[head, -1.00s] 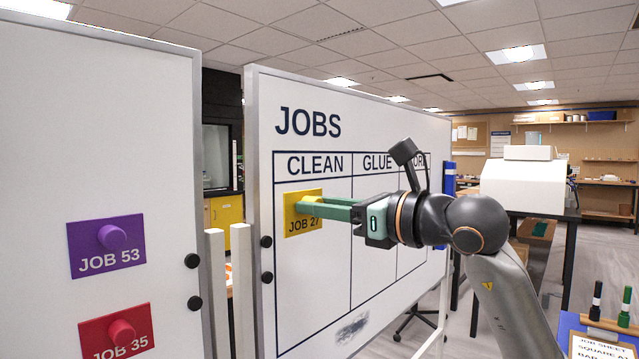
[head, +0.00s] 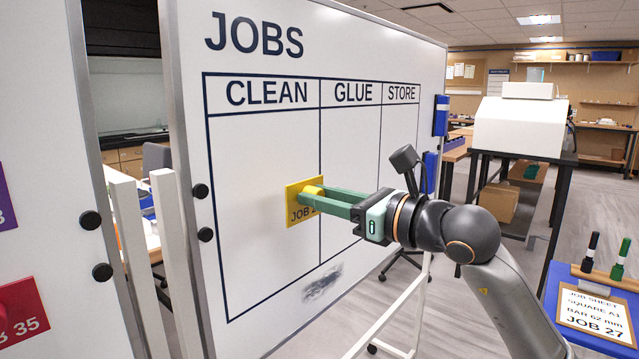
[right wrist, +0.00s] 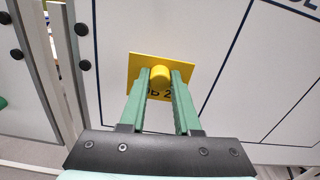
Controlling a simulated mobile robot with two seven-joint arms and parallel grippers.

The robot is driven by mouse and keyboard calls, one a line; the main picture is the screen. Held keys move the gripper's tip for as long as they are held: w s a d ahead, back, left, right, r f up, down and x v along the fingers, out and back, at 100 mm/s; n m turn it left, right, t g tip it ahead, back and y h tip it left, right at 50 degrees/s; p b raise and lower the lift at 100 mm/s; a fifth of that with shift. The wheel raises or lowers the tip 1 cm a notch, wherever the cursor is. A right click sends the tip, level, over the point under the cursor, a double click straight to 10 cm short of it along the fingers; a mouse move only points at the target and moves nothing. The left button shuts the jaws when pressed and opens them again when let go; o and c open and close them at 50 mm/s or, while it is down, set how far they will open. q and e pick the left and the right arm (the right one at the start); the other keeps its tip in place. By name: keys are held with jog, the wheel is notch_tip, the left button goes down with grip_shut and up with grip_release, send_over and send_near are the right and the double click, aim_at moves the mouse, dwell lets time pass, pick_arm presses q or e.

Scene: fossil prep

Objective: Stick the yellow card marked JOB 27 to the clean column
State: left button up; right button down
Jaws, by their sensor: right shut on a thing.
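The yellow card marked JOB 27 (head: 292,211) has a round yellow knob on its face. My right gripper (head: 320,193) is shut on this knob, and its green fingers hide part of the lettering. In the head view the card overlaps the line between the CLEAN and GLUE columns. In the right wrist view the card (right wrist: 136,62) appears between the CLEAN column's two side lines, with my right gripper (right wrist: 161,78) around its knob. The clean column (head: 250,170) is otherwise empty. I cannot tell whether the card touches the board. My left gripper is out of view.
The JOBS whiteboard (head: 400,45) also has GLUE and STORE columns and a dark smudge (head: 322,283) low down. Another board (head: 40,130) at left holds a red JOB 35 card (head: 22,315) and a partly seen purple card. A blue tray with a job sheet (head: 594,312) and markers stands right.

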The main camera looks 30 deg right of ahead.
aim_at(299, 191)
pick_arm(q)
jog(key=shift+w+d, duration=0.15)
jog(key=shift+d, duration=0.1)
pick_arm(e)
jog(key=shift+d+f, duration=0.15)
jog(key=shift+d, duration=0.05)
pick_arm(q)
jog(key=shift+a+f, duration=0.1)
pick_arm(e)
jog(key=shift+w, duration=0.1)
jog(key=shift+w+a, duration=0.2)
jog(key=shift+w, duration=0.15)
jog(key=p+x, duration=0.2)
jog(key=x, duration=0.2)
jog(key=shift+w, duration=0.1)
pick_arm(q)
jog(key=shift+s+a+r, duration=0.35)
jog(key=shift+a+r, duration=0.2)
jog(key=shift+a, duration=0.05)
pick_arm(e)
jog(key=shift+w+a, duration=0.1)
jog(key=shift+w, duration=0.1)
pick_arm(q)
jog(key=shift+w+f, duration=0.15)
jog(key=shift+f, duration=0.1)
